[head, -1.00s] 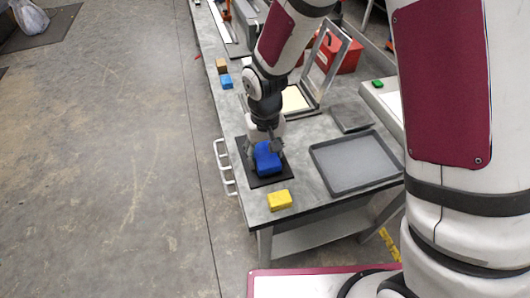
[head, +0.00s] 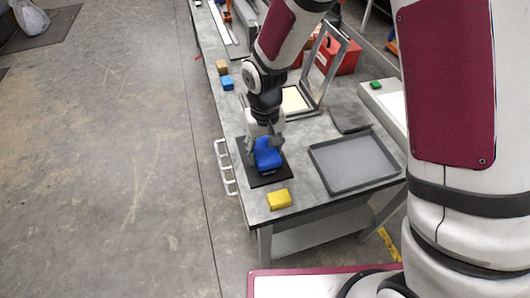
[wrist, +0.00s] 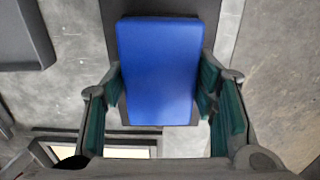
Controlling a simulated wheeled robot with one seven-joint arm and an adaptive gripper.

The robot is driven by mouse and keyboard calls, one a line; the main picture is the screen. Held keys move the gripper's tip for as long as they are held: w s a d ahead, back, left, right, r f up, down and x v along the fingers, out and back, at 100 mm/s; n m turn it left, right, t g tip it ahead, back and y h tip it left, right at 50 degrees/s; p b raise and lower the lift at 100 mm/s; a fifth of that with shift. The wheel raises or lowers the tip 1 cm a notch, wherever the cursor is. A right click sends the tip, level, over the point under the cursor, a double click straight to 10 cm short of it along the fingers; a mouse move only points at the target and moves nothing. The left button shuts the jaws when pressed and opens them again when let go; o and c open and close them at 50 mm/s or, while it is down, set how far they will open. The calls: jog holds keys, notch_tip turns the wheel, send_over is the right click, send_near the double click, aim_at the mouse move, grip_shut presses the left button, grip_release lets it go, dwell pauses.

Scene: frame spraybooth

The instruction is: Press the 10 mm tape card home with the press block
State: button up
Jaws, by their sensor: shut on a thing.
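A blue block (head: 268,154), which I take to be the press block, is between the fingers of my gripper (head: 265,145) over a black mat (head: 257,180) near the table's front left corner. In the wrist view the block (wrist: 160,75) fills the centre, with a finger of my gripper (wrist: 160,100) against each side. A dark strip shows under its near edge in the head view, so it seems slightly above the mat. I cannot make out the 10 mm tape card; anything under the block is hidden.
A yellow block (head: 279,199) sits in front of the mat. A grey tray (head: 352,163) lies to its right, with a dark flat slab (head: 350,118) behind. A smaller blue block (head: 227,82) and a tan block (head: 221,67) stand farther back on the left edge. A hinged frame (head: 322,70) stands open behind.

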jog(key=shift+r+p, duration=1)
jog(key=shift+r, duration=1.5)
